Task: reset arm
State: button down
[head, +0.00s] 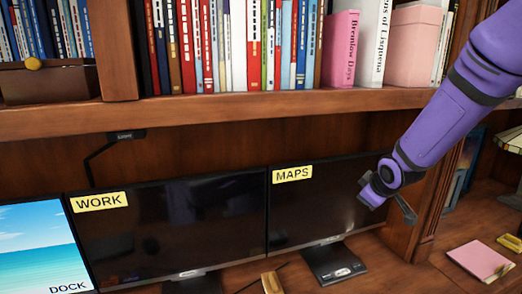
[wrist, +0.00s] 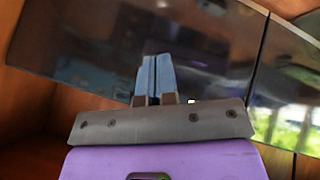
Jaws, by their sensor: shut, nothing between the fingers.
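My purple arm reaches in from the right in the head view. My gripper (head: 390,200) hangs in front of the right part of the monitor labelled MAPS (head: 310,210). In the wrist view my gripper (wrist: 156,62) has its two blue-grey fingers together with nothing between them. A dark screen (wrist: 90,45) fills much of the wrist view behind the fingers. I cannot tell from the head view whether my gripper touches the monitor.
A monitor labelled WORK (head: 170,225) and a bright beach screen labelled DOCK (head: 42,245) stand to the left. A shelf (head: 250,104) full of books runs above. A pink notebook (head: 480,260) lies on the desk at right, beside the wooden upright (head: 428,215).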

jog(key=s+d+r+m+g+h, duration=0.15)
jog(key=s+r+m, duration=0.35)
jog(key=s+r, duration=0.9)
jog(key=s+r+m+y, duration=0.1)
jog(key=s+r+m, duration=0.2)
jog(key=s, duration=1.4)
jog(key=shift+s+a+r+g, duration=0.15)
jog(key=shift+a+r+g, duration=0.05)
jog(key=shift+g, duration=0.25)
